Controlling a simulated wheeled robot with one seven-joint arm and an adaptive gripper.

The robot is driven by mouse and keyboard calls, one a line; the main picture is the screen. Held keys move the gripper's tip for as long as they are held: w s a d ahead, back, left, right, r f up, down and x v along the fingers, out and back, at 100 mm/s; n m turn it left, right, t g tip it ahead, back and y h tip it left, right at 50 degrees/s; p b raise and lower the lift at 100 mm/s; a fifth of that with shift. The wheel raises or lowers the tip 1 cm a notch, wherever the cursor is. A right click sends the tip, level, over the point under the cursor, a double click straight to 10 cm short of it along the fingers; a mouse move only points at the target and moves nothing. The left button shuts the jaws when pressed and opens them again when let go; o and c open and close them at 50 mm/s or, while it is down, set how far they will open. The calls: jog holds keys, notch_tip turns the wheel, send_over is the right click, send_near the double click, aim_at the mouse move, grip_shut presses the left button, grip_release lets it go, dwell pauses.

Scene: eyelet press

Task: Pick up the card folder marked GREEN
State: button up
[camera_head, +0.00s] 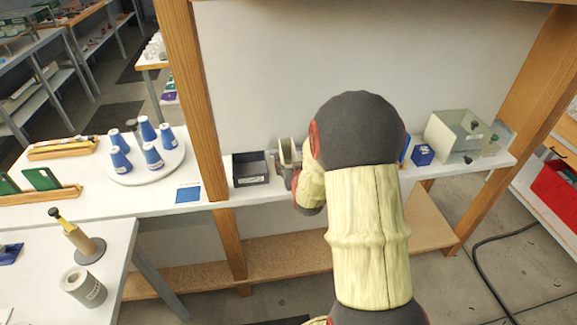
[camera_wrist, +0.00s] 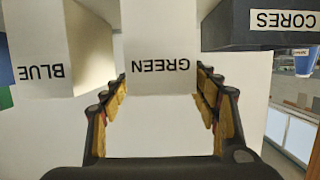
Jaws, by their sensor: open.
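The card folder marked GREEN (camera_wrist: 160,35) is pale, with its label upside down in the wrist view. My gripper (camera_wrist: 161,88) is open, with one yellow-padded finger at each side of this folder's labelled end. I cannot tell whether the pads touch it. A like folder marked BLUE (camera_wrist: 50,55) stands to its left in the wrist view. In the head view my gripper (camera_head: 287,175) is partly hidden by my arm, at the shelf by a pale upright holder or folder (camera_head: 289,152), whose marking cannot be read there.
A dark box marked CORES (camera_wrist: 270,30) is close to the right finger; a dark open box (camera_head: 250,169) shows left of my gripper in the head view. A wooden post (camera_head: 192,90) rises further left. A clear bin (camera_head: 455,135) and a small blue box (camera_head: 423,155) stand right.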

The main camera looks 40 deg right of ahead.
jog(key=b+x, duration=0.1)
jog(key=x, duration=0.3)
jog(key=shift+w+d+r, duration=0.1)
jog(key=shift+w, duration=0.25)
jog(key=shift+r, duration=0.1)
jog(key=shift+c, duration=1)
jog(key=c, duration=1.1)
jog(key=shift+c, duration=0.4)
